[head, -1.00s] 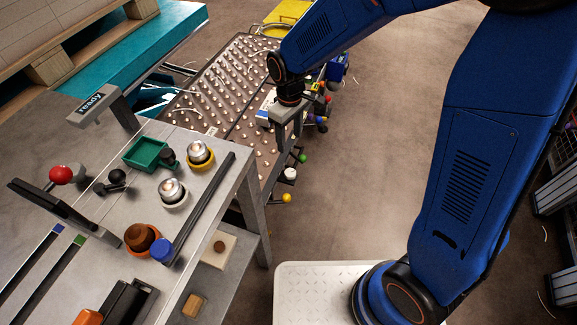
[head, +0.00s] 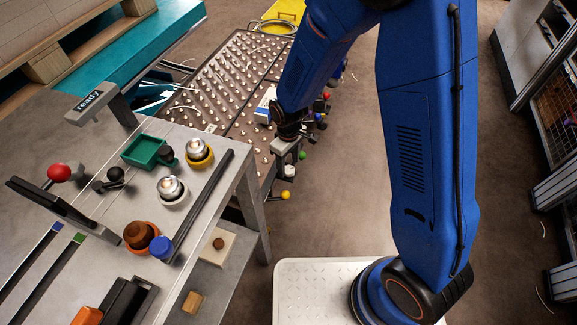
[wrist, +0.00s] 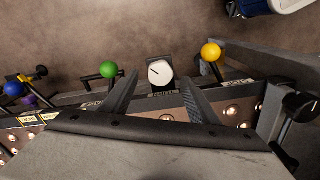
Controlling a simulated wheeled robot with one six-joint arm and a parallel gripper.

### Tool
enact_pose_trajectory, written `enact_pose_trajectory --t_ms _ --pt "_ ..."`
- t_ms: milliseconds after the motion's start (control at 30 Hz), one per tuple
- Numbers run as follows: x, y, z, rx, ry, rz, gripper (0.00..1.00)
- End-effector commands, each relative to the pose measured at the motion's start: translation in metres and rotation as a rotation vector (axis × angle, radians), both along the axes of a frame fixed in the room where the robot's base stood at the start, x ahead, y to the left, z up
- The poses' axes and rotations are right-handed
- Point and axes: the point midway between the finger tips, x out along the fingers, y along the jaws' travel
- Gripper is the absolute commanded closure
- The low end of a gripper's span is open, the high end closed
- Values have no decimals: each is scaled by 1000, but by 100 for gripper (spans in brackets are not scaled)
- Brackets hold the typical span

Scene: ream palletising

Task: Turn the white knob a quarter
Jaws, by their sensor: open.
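The white knob (wrist: 160,72) shows in the wrist view as a round white dial with a dark pointer line, on the side of the roller table above a small label. It sits between a green ball lever (wrist: 110,69) and a yellow ball lever (wrist: 211,52). My gripper (wrist: 158,85) is open, its two dark fingers pointing toward the knob, one on each side of it in the picture. I cannot tell whether they touch it. In the head view my gripper (head: 288,160) is beside the roller table's edge, at the white knob (head: 289,171), which it partly covers.
A blue ball lever (wrist: 13,89) and a black knob (wrist: 301,106) are further along the same side. The grey bench (head: 225,185) with cups and a green tray (head: 147,151) stands left. Open floor (head: 325,215) lies to the right.

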Motion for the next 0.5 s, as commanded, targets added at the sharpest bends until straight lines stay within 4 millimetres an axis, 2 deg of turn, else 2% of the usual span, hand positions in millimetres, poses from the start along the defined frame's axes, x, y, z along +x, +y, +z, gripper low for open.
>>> enact_pose_trajectory --t_ms 200,500 --pt "0 0 -18 -1 1 0 46" --pt "0 0 -22 0 0 0 46"
